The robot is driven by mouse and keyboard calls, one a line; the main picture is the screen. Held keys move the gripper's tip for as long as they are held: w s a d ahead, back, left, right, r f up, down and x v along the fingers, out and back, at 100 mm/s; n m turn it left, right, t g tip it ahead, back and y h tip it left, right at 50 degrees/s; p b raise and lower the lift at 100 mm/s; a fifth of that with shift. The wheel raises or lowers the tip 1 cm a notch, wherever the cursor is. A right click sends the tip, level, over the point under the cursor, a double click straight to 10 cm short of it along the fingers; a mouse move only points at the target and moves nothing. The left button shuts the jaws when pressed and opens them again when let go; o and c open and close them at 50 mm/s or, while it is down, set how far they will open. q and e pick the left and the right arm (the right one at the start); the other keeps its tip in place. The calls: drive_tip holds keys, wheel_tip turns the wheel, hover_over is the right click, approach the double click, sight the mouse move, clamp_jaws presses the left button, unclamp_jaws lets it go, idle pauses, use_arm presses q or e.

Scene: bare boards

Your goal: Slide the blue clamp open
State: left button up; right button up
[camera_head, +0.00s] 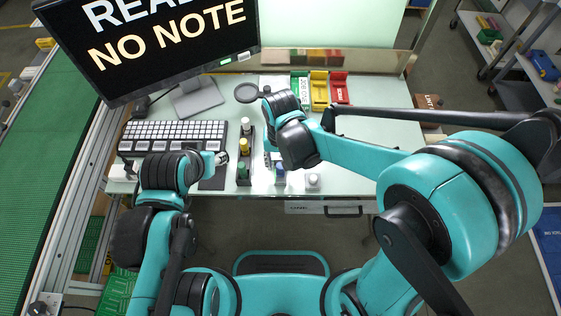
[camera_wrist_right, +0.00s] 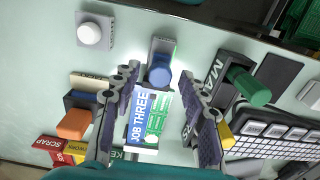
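The blue clamp (camera_wrist_right: 160,74) shows in the right wrist view as a blue knob on a small grey-black base. In the head view it sits near the table's front edge (camera_head: 280,176), partly hidden by my right arm. A card reading JOB THREE (camera_wrist_right: 138,117) adjoins the clamp; I cannot tell whether its edge is under it. My right gripper (camera_wrist_right: 162,112) is open, its fingers spread on either side of the card, with the blue knob just beyond the fingertips. It hangs over the table in the head view (camera_head: 270,152). My left gripper (camera_head: 216,160) is low beside the keyboard, its fingers too small to read.
A green knob (camera_wrist_right: 250,86), a yellow knob (camera_wrist_right: 225,135) and an orange knob (camera_wrist_right: 75,124) flank the clamp. A white button (camera_wrist_right: 90,33) stands apart. The keyboard (camera_head: 175,132) and monitor (camera_head: 155,45) are left; green, yellow and red bins (camera_head: 339,90) stand at the back.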

clamp_jaws()
drive_tip(key=shift+s, duration=1.6)
drive_tip(key=shift+o, duration=1.3)
unclamp_jaws()
drive_tip(key=shift+s, duration=0.1)
drive_tip(key=shift+r, duration=0.1)
wheel_tip(320, 180, up, 12)
drive_tip(key=shift+d, duration=0.1)
